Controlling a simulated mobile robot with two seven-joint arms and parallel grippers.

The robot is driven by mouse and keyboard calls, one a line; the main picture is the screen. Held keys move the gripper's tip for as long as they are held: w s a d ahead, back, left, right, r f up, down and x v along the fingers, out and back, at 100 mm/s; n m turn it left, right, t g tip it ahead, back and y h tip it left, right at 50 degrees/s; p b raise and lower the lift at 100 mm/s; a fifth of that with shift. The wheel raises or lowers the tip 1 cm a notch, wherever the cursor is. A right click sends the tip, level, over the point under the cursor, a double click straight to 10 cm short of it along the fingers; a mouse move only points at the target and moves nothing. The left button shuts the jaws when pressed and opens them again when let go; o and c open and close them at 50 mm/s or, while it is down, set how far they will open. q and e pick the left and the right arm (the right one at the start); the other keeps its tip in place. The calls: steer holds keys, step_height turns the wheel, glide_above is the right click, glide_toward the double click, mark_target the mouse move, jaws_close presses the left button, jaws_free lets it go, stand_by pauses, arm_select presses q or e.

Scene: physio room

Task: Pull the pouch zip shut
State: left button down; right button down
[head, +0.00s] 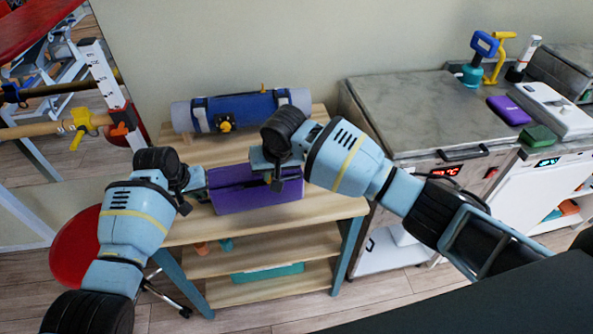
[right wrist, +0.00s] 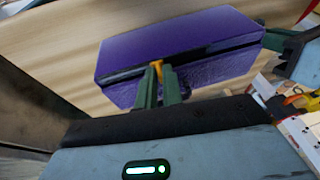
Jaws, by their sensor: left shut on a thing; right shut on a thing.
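The purple pouch (head: 257,199) lies on the wooden shelf top, and its face also shows in the right wrist view (right wrist: 190,38). A dark zip line (right wrist: 215,50) runs along its edge; how far it is open is unclear. My right gripper (head: 276,178) is shut on the small orange zip pull (right wrist: 157,67), near the middle of the line; its fingers (right wrist: 160,85) show in the wrist view. My left gripper (head: 203,186) is shut on the pouch's left end; it shows at the right edge of the wrist view (right wrist: 268,38).
A rolled blue-grey mat (head: 245,109) with straps lies behind the pouch on the shelf unit (head: 330,207). A grey-topped cabinet (head: 425,110) stands to the right. A red stool (head: 75,250) is at the left. Bare shelf top lies right of the pouch.

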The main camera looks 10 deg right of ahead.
arm_select(q)
steer(key=shift+s+d+f, duration=0.1)
steer(key=shift+f, duration=0.05)
arm_select(e)
steer(key=shift+a, duration=2.9)
steer(key=c, duration=1.4)
jaws_free()
steer(key=shift+o, duration=0.2)
arm_select(q)
steer(key=shift+a, duration=0.2)
arm_select(e)
step_height(320, 180, up, 8)
arm_select(q)
steer(key=c, duration=1.5)
jaws_free()
